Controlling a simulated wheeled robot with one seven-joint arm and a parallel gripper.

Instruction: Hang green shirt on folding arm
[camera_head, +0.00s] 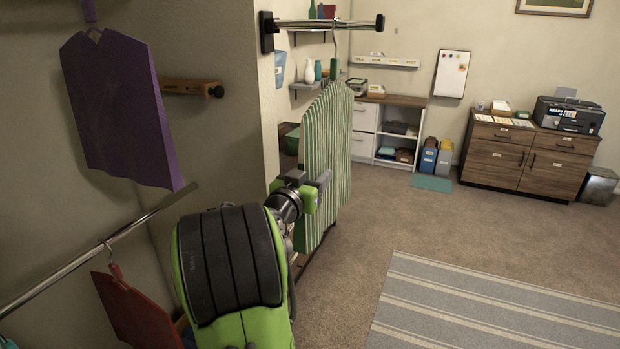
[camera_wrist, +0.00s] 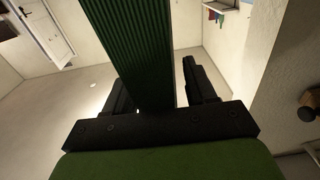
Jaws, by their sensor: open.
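The green-and-white striped shirt (camera_head: 326,160) hangs below the chrome folding arm (camera_head: 325,24) in the head view. Its hanger hook (camera_head: 336,42) reaches up to the rod and appears to be over it; the exact contact is too small to tell. The folding arm sticks out from the wall corner and has a dark end knob. My gripper (camera_head: 317,190) is at the shirt's near left edge, open. In the wrist view, the shirt (camera_wrist: 135,45) stands between the two spread fingers of my gripper (camera_wrist: 158,88), with a visible gap on the right side.
A purple shirt (camera_head: 115,110) hangs at the left, near a wooden peg (camera_head: 190,87). A lower chrome rail (camera_head: 100,245) carries a red garment (camera_head: 135,312). The wall corner (camera_head: 262,120) is close left of my gripper. Open carpet (camera_head: 400,215) lies to the right.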

